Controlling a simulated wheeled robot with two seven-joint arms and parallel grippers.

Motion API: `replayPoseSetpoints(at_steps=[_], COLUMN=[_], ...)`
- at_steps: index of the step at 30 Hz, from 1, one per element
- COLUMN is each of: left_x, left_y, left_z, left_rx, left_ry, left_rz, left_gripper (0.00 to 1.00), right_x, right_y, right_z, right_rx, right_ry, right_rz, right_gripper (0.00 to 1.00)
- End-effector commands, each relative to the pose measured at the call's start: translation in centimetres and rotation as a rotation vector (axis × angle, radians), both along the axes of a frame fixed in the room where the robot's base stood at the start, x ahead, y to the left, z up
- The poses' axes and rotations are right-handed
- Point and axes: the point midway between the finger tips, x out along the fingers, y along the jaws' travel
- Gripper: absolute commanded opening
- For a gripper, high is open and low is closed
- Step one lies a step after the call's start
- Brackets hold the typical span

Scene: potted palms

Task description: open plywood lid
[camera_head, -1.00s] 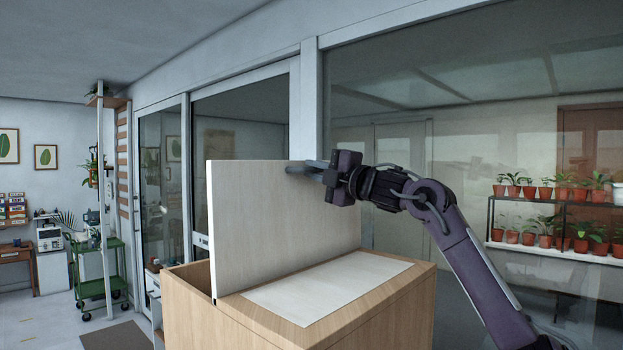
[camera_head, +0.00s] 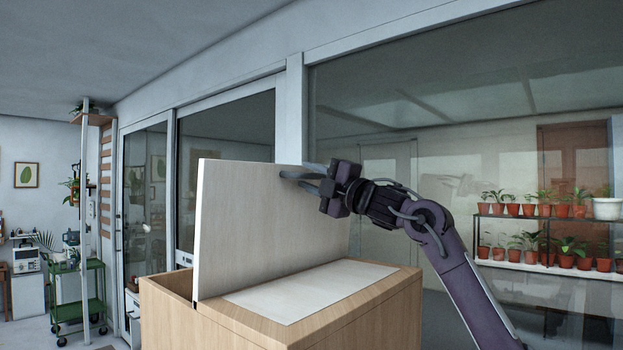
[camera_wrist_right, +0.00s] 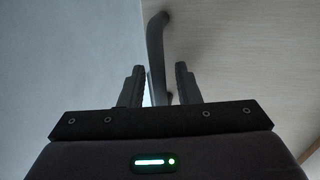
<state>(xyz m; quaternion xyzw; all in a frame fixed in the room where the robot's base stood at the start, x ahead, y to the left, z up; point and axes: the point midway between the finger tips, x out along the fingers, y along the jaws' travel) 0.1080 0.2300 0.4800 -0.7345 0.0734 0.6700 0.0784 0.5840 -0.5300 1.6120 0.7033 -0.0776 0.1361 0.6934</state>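The pale plywood lid (camera_head: 255,225) stands about upright on the light wooden box (camera_head: 345,320), leaving an opening at the box's left side. The lid's pale face also fills the right of the right wrist view (camera_wrist_right: 245,60). A dark bar handle (camera_wrist_right: 156,45) sticks out from it there. My right gripper (camera_head: 300,178) is at the lid's upper right edge. In the wrist view its two fingers (camera_wrist_right: 158,85) are apart, with the handle running between or just beyond them; I cannot tell whether they touch it. My left gripper is not in view.
A flat pale panel (camera_head: 310,290) covers the box top right of the lid. Glass doors (camera_head: 225,130) stand behind. A shelf of potted plants (camera_head: 545,268) is at the right, and a green cart (camera_head: 78,305) at the far left. Floor shows at the lower left.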

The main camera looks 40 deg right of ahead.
Motion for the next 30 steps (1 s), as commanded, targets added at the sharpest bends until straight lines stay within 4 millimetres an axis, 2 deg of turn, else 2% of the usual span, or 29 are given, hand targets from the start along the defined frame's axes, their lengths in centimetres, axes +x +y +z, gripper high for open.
replayPoseSetpoints(at_steps=[7,15,19,30], left_x=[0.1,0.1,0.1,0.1], left_y=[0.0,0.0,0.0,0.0], left_z=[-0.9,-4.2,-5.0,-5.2], left_rx=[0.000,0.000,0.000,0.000], left_ry=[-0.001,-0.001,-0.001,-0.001], left_rz=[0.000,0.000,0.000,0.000], left_gripper=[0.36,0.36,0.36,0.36], right_x=[-0.9,-5.2,-6.7,-7.4], right_y=[-0.1,-0.5,-0.7,-0.7], right_z=[-0.6,-2.3,-2.5,-2.4], right_rx=[-0.002,-0.003,-0.001,0.001], right_ry=[0.000,0.000,-0.001,0.000], right_rz=[-0.001,-0.003,-0.003,0.000], right_gripper=[0.30,0.30,0.30,0.30])
